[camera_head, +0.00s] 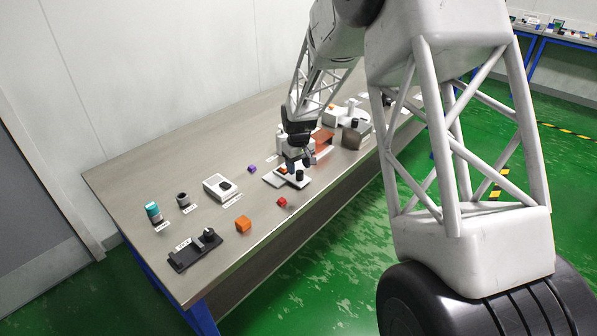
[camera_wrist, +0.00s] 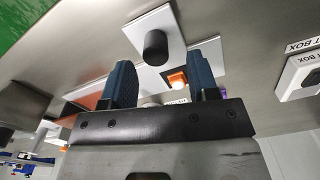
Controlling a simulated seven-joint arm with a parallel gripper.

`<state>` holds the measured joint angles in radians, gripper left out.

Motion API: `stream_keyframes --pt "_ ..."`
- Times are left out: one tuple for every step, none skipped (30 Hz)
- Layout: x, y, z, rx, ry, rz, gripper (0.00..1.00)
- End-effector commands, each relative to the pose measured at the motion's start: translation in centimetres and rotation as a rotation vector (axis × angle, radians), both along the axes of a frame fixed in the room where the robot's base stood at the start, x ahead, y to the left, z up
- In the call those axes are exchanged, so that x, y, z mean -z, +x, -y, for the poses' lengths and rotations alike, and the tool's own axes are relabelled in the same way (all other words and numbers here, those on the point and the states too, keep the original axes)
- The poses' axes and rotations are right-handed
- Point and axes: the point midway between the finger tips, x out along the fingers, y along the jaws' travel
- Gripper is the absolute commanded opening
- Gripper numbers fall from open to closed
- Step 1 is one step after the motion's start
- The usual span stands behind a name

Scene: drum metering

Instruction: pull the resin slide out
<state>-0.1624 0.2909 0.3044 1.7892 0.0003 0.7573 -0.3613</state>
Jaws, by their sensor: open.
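A flat white plate with a black knob, which looks like the resin slide (camera_wrist: 178,22), lies on the table in the wrist view. Its dark rounded knob (camera_wrist: 155,45) stands near the plate's middle. In the head view the knob (camera_head: 299,175) is just below my gripper (camera_head: 298,162). My gripper (camera_wrist: 160,63) is open, with two blue-grey fingers spread and nothing between them that I can see held. The knob appears beyond the fingertips, roughly between them. I cannot tell from these views whether the fingers are level with it.
A second white plate with an orange piece (camera_wrist: 177,80) is beside the slide. A white box (camera_head: 219,187), a purple cube (camera_head: 252,169), an orange cube (camera_head: 243,223) and a red cube (camera_head: 282,202) stand on the table. An orange-brown panel (camera_head: 322,140) is behind the gripper.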

Motion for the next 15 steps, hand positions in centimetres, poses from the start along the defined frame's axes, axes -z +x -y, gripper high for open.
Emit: stream_keyframes --pt "-0.7 0.0 0.0 0.0 0.0 0.001 0.54" --pt "-1.1 0.0 0.0 0.0 0.0 0.0 0.54" --pt "-1.6 0.0 0.0 0.0 0.0 0.001 0.54" --pt "-2.0 0.0 0.0 0.0 0.0 0.001 0.54" --pt "-2.4 0.0 0.0 0.0 0.0 0.001 0.54" --pt "-2.8 0.0 0.0 0.0 0.0 0.0 0.54" --pt "-3.1 0.0 0.0 0.0 0.0 0.0 0.54" --pt "-3.3 0.0 -0.1 0.0 0.0 0.0 0.54" --pt "-3.6 0.0 -0.1 0.0 0.0 0.0 0.54" --pt "-3.8 0.0 -0.1 0.0 0.0 0.0 0.54" --pt "-4.0 0.0 -0.1 -0.001 0.0 0.0 0.54" --pt "-4.1 0.0 -0.1 -0.001 0.0 -0.001 0.54" --pt "-4.2 0.0 -0.1 0.0 0.0 -0.001 0.54" --pt "-4.3 -0.1 -0.1 0.0 0.0 -0.001 0.54" --pt "-4.3 -0.1 -0.1 0.0 0.0 -0.001 0.54"
